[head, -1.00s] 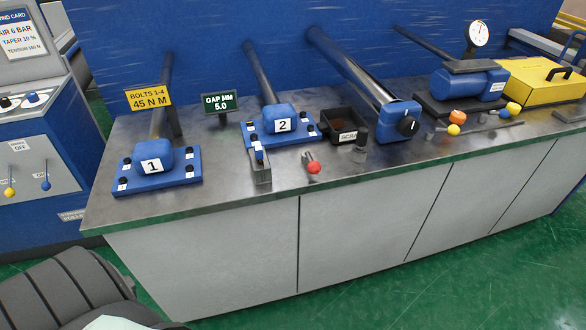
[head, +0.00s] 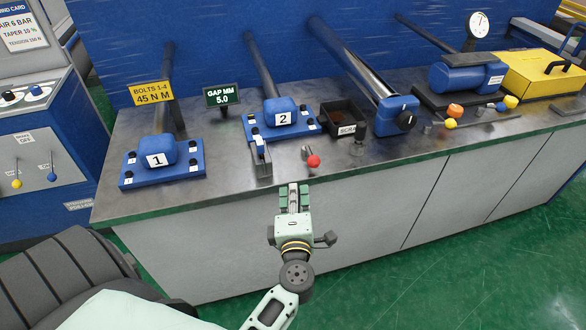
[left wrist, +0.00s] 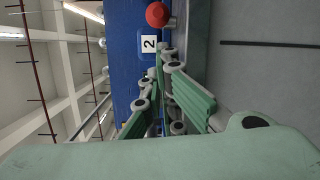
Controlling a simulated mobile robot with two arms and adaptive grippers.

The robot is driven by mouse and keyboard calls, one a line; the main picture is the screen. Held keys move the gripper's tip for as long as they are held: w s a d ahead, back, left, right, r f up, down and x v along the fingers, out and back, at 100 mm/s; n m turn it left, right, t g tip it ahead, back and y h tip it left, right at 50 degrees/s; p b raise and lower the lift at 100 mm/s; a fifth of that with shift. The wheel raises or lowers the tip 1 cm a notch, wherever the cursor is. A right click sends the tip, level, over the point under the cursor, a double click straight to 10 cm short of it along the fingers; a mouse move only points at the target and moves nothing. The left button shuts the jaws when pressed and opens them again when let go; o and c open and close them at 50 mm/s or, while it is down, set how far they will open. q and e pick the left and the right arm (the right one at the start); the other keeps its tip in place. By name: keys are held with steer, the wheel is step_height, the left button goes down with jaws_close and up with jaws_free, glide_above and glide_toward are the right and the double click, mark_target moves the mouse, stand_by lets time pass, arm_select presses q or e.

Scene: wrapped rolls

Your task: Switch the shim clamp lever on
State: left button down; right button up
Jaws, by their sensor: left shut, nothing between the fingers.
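A lever with a red ball knob (head: 313,161) stands near the front edge of the grey bench top (head: 225,185), in front and to the right of blue block 2 (head: 281,112). I see no label naming it the shim clamp. The knob also shows at the top of the left wrist view (left wrist: 157,14). My left gripper (head: 293,187) is shut and empty, in front of the bench edge, just below and left of the knob in the head view and apart from it. Its fingers (left wrist: 164,85) also show in the left wrist view. My right gripper is not in view.
A small metal holder (head: 261,160) stands left of the red knob. A black scrap bin (head: 343,118) sits behind it. Blue block 1 (head: 160,152) is at the left; a blue roller unit (head: 399,113) is at the right. Yellow and orange knobs lie further right.

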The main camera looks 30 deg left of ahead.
mark_target(293, 175)
arm_select(q)
steer(key=b+x, duration=0.1)
steer(key=x, duration=0.9)
steer(key=shift+d+r, duration=0.1)
steer(key=shift+b, duration=0.3)
